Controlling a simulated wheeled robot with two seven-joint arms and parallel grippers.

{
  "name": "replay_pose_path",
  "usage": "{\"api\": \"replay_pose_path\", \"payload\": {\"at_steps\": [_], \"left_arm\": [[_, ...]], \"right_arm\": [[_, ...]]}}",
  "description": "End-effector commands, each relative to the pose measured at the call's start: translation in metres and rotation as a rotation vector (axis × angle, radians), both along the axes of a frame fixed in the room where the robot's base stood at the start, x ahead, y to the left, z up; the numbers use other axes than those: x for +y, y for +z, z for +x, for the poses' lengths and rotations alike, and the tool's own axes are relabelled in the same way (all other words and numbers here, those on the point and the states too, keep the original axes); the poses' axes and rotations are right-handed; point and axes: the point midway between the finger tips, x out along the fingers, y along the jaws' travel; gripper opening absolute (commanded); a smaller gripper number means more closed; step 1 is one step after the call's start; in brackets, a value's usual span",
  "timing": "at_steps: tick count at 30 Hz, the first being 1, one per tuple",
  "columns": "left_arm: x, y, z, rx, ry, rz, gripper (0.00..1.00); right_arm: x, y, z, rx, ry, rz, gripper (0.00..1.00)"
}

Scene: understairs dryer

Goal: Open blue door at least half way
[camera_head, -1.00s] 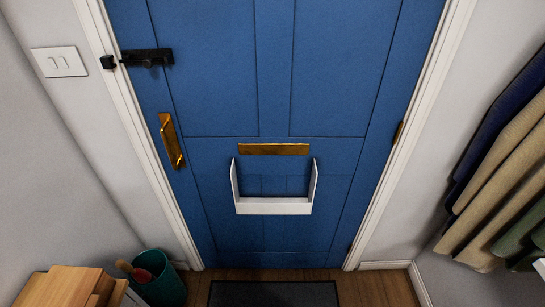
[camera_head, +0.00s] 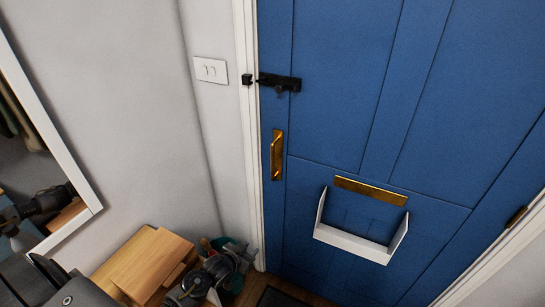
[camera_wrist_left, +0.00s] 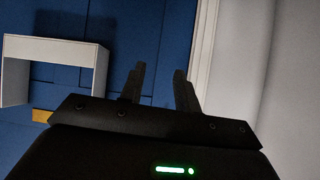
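The blue door (camera_head: 340,90) stands shut in its white frame (camera_head: 247,150) in the head view. A black bolt (camera_head: 280,83) is high on its left edge, beside a black keeper (camera_head: 247,79) on the frame; I cannot tell whether the bolt is engaged. A brass handle (camera_head: 277,155) sits below it. My left gripper (camera_head: 243,258) is low at the left, below the handle and apart from it. In the left wrist view its fingers (camera_wrist_left: 160,70) are spread and empty, with the blue door (camera_wrist_left: 120,30) behind them. My right gripper is not in view.
A brass letter plate (camera_head: 370,191) and white letter cage (camera_head: 352,245) are on the door. A wooden stand (camera_head: 145,262) and partly hidden green bin are at lower left. A mirror (camera_head: 60,165) and light switch (camera_head: 211,70) are on the left wall. A dark mat (camera_head: 280,298) lies before the door.

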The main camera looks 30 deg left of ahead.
Motion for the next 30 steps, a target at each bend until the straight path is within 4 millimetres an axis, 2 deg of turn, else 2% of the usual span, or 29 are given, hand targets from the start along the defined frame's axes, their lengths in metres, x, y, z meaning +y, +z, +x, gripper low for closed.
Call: {"api": "replay_pose_path", "payload": {"at_steps": [1,6,9,12,15,18,23,26,30], "left_arm": [[0.000,0.032,0.013,-0.047,-0.006,-0.004,0.32],[0.021,0.103,0.073,-0.261,-0.030,-0.046,0.32],[0.031,0.147,0.100,-0.380,-0.053,-0.075,0.32],[0.040,0.186,0.121,-0.481,-0.076,-0.103,0.32],[0.045,0.213,0.133,-0.550,-0.096,-0.124,0.32],[0.047,0.224,0.137,-0.578,-0.106,-0.134,0.32],[0.047,0.225,0.140,-0.584,-0.107,-0.136,0.32],[0.045,0.223,0.148,-0.585,-0.107,-0.136,0.32],[0.040,0.220,0.170,-0.586,-0.107,-0.136,0.32]], "right_arm": [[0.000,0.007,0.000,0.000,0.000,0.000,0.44],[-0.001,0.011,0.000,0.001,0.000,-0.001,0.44],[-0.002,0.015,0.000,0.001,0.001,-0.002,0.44],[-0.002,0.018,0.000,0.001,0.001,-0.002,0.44],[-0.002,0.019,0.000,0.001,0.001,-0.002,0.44],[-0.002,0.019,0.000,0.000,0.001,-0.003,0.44],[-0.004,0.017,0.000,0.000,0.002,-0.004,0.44],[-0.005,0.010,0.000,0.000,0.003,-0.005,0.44],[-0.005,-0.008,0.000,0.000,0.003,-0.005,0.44]]}}
